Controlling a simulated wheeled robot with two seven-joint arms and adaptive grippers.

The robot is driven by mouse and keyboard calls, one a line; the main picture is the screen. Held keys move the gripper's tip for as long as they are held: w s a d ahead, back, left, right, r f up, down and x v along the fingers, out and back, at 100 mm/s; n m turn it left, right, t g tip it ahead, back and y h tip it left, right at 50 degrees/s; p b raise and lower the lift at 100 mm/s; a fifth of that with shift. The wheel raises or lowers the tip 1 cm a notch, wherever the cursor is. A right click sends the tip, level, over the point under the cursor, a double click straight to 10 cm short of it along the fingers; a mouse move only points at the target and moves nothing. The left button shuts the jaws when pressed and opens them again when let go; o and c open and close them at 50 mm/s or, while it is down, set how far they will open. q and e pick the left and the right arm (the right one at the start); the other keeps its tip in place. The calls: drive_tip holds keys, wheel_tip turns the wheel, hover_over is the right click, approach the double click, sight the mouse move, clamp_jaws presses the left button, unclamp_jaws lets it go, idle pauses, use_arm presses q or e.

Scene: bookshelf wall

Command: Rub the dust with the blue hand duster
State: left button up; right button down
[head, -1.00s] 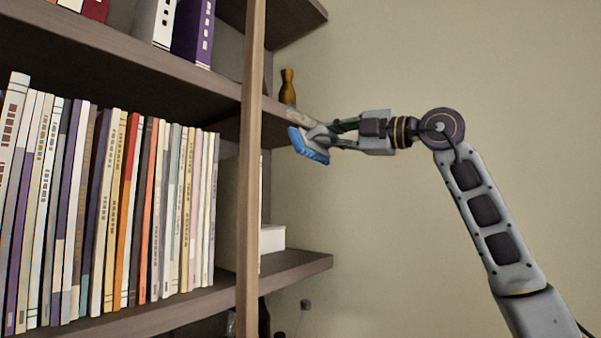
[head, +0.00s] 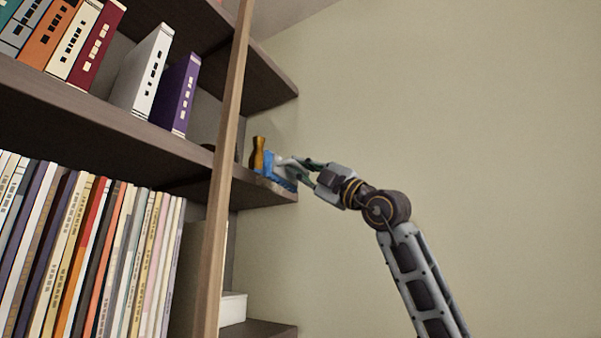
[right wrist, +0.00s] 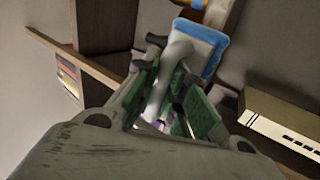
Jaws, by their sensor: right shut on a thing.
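The blue hand duster (head: 271,168) has a blue pad and a pale grey handle. It is at the right end of the middle shelf (head: 240,194), against or very near its front edge. My right gripper (head: 298,167) is shut on the duster's handle. In the right wrist view, the duster (right wrist: 213,42) extends from between the green-padded fingers (right wrist: 170,88), with its blue-rimmed head away from me. I cannot make out the dust clearly; the duster covers part of the shelf end. My left gripper is not in view.
A golden-brown vase (head: 257,153) stands right beside the duster on the shelf. A wooden upright (head: 228,160) crosses in front of the shelves. Books (head: 95,250) fill the lower shelf, and a white box (head: 232,309) sits lower right. The wall at right is clear.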

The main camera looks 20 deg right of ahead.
sight(289, 176)
idle(0.4)
drive_tip(key=shift+w, duration=0.15)
drive_tip(key=shift+w+a+r+p, duration=0.1)
drive_tip(key=shift+w+a+p, duration=0.75)
drive_tip(key=shift+w, duration=0.15)
drive_tip(key=shift+w+a+p, duration=0.7)
drive_tip(key=shift+w+a, duration=0.1)
drive_tip(key=shift+w, duration=0.2)
drive_tip(key=shift+w+a, duration=0.15)
drive_tip(key=shift+w, duration=0.1)
drive_tip(key=shift+w+a, duration=0.6)
drive_tip(key=shift+w, duration=0.15)
idle(0.4)
drive_tip(key=shift+d+p, duration=0.1)
drive_tip(key=shift+p, duration=0.2)
drive_tip(key=w+d, duration=0.1)
drive_tip(key=w+d+p, duration=0.1)
drive_tip(key=d, duration=0.1)
idle(0.5)
drive_tip(key=shift+w, duration=0.1)
